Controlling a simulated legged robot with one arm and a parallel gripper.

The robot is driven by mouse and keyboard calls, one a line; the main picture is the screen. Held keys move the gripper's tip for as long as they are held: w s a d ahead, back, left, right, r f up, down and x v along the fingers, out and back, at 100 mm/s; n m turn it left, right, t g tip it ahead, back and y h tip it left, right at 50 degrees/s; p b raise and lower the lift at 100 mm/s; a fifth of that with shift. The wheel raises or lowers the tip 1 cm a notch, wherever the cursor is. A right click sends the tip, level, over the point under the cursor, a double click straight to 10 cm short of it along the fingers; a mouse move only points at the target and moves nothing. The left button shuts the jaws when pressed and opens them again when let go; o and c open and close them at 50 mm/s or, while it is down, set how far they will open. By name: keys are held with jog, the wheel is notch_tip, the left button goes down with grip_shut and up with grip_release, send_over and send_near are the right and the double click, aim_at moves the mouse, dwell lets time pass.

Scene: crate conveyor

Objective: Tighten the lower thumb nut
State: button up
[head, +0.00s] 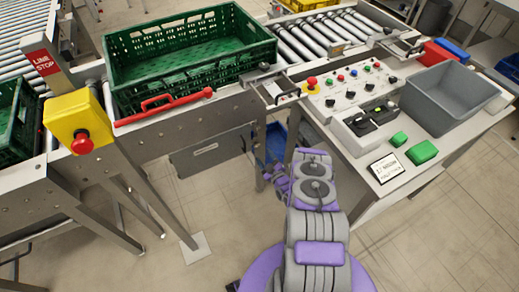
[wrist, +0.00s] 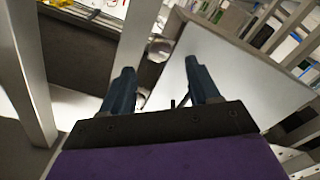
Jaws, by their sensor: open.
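My gripper (wrist: 159,68) is open in the wrist view, its two dark fingers apart with nothing held between them. A small rounded metallic piece (wrist: 160,48) shows just beyond the fingertips, beside a grey post. It may be the lower thumb nut, but I cannot tell for sure. A thin dark pin-like shape (wrist: 181,101) shows between the fingers, nearer the right one. In the head view my purple arm reaches down between the conveyor and the control bench. The gripper there is small and partly hidden, and no thumb nut can be made out.
A green crate (head: 190,78) sits on the conveyor, with a red bar (head: 165,106) along the near side. A yellow stop box (head: 78,118) stands at left. The control bench (head: 365,185) with a grey bin (head: 450,92) is at right. Steel legs flank my arm.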

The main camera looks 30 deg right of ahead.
aim_at(257, 146)
jog(key=w+b, duration=0.1)
jog(key=w, duration=0.4)
jog(key=shift+w+a, duration=0.1)
jog(key=shift+w, duration=0.3)
jog(key=c, duration=1)
